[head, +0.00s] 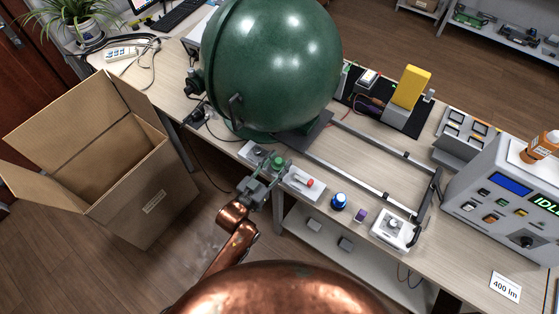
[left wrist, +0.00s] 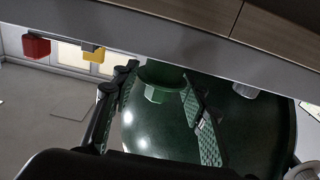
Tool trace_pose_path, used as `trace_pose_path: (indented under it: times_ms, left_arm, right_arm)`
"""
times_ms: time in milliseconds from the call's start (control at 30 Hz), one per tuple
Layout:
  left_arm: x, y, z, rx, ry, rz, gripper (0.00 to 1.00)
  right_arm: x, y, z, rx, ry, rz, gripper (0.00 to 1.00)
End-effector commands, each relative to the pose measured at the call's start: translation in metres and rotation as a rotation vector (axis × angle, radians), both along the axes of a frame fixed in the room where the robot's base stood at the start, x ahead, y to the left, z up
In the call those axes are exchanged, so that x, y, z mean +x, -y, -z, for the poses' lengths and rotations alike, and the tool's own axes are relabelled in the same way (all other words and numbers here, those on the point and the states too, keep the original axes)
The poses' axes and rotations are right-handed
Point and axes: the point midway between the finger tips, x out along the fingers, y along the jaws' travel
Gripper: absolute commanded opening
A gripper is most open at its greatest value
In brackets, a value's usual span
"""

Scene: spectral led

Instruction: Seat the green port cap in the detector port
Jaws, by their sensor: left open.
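The green port cap (head: 278,163) stands at the front edge of the bench, by a grey holder. My left gripper (head: 266,178) is at the cap, coming from the front. In the left wrist view the cap (left wrist: 158,80) lies between the two open fingers (left wrist: 158,88); I cannot tell whether they touch it. The large dark green sphere (head: 270,60) stands behind on the bench and also shows in the left wrist view (left wrist: 165,130). Black fittings (head: 195,82) sit on its left side. I cannot tell which opening is the detector port. My right gripper is not in view.
A white tray with a red-tipped part (head: 304,184), a blue knob (head: 339,200), a small purple item (head: 360,215) and a white box (head: 394,230) line the front edge. A rail frame (head: 375,150) lies behind them. An open cardboard box (head: 150,190) stands left; a control unit (head: 510,200) stands right.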

Motion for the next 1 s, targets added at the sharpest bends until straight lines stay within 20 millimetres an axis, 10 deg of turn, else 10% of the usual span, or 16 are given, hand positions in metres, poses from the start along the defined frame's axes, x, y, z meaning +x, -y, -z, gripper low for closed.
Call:
trace_pose_path:
  times_ms: [267,1000]
  left_arm:
    - [0.002,0.002,-0.001,0.001,0.001,-0.003,0.41]
    - [0.002,0.003,0.0,0.001,-0.002,-0.002,0.01]
  right_arm:
    - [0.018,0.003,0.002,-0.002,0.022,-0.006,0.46]
    - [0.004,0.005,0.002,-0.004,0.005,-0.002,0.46]
